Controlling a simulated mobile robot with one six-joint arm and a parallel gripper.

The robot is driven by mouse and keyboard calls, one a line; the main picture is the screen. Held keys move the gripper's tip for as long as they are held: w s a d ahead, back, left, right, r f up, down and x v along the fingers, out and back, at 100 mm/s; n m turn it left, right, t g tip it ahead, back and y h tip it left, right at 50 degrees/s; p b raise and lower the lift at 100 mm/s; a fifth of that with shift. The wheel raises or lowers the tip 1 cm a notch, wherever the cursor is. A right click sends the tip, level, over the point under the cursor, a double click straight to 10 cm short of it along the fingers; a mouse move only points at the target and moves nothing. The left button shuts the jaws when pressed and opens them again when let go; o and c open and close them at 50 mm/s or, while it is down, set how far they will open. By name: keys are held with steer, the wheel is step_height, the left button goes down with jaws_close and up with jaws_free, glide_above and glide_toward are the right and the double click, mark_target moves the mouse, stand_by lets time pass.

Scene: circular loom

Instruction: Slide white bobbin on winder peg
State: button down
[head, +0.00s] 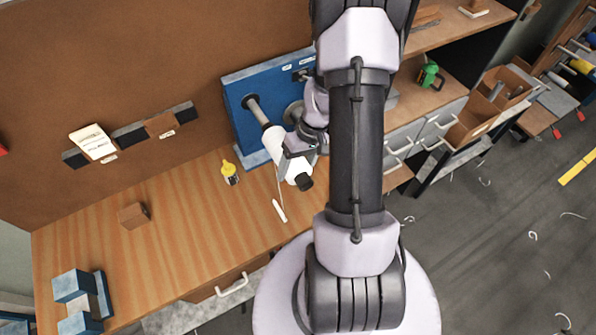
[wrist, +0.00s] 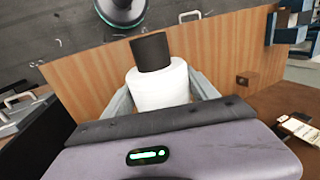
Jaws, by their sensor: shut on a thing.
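The white bobbin (head: 275,138) is in my gripper (head: 291,153), above the workbench in the head view. Its dark core end (head: 304,182) sticks out toward the camera side. The blue winder (head: 236,125) stands at the back of the bench. Its grey peg (head: 257,111) points at the bobbin's far end, roughly in line with it. Whether the peg tip is inside the bobbin I cannot tell.
A yellow bottle (head: 229,172) and a white pen-like item (head: 280,211) lie near the winder on the bench (head: 180,235). A small brown block (head: 133,215) and a blue holder (head: 76,287) are to the left. The bench middle is clear.

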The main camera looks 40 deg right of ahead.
mark_target(276, 141)
steer(key=shift+w+d, duration=0.1)
steer(key=shift+w, duration=0.25)
steer(key=shift+w+d, duration=0.2)
steer(key=shift+w, duration=0.6)
steer(key=shift+w+d, duration=0.2)
steer(key=shift+w, duration=0.65)
steer(key=shift+w+d, duration=0.2)
steer(key=shift+w, duration=0.6)
steer(key=shift+w+d+f+b, duration=0.1)
steer(key=shift+w+d+b, duration=0.2)
steer(key=shift+w, duration=0.9)
steer(key=shift+w+d+f+b, duration=0.15)
steer(key=shift+w+d, duration=0.1)
steer(key=shift+w, duration=0.95)
steer(key=shift+w+r, duration=0.15)
steer(key=shift+w+d+b, duration=0.1)
steer(key=shift+w+b, duration=0.05)
steer(key=shift+b, duration=0.15)
steer(key=shift+c, duration=0.8)
jaws_free()
